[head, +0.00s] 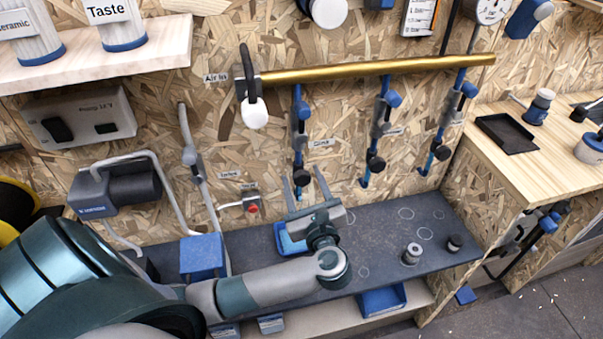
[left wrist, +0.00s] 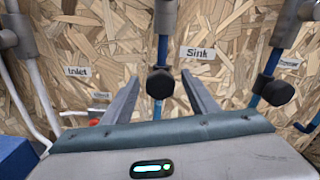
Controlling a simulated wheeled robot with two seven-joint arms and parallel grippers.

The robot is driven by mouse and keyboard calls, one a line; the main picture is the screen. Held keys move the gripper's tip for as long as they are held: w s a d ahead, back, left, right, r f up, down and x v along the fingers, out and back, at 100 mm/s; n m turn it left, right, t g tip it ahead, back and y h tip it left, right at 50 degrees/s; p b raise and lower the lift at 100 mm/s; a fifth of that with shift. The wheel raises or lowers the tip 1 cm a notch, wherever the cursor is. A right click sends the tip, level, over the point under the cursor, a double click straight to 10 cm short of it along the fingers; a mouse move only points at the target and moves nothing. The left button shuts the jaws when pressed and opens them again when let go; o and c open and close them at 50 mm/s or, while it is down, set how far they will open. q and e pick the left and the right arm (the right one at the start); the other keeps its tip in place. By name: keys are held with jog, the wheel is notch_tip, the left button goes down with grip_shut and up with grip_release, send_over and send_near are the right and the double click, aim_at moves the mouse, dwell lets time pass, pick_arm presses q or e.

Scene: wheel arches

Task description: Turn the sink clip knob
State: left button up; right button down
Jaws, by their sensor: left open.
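The sink clip knob is a round black knob (left wrist: 160,84) on a vertical blue pipe, left of the "Sink" label (left wrist: 197,53) in the left wrist view. In the head view the black knob (head: 303,172) sits low on the leftmost blue pipe, below the brass rail. My left gripper (head: 293,184) is open in front of the wall, its fingers pointing at it. In the left wrist view the knob appears between the two fingers (left wrist: 159,78). I cannot tell how far the fingertips are from it. My right gripper is not in view.
Similar black knobs sit on blue pipes to the right (head: 375,165). A brass rail (head: 380,70) runs above. A red button box (head: 251,207) is left of my gripper. The dark bench (head: 385,235) below carries a blue tray (head: 287,240) and small metal parts (head: 412,254).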

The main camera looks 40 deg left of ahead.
pick_arm(q)
jog(key=shift+w+a, duration=0.45)
jog(key=shift+a, duration=0.1)
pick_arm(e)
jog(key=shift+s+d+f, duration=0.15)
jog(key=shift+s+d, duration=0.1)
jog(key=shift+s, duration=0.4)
pick_arm(q)
jog(key=c, duration=1)
jog(key=shift+c, duration=0.2)
jog(key=shift+d, duration=0.1)
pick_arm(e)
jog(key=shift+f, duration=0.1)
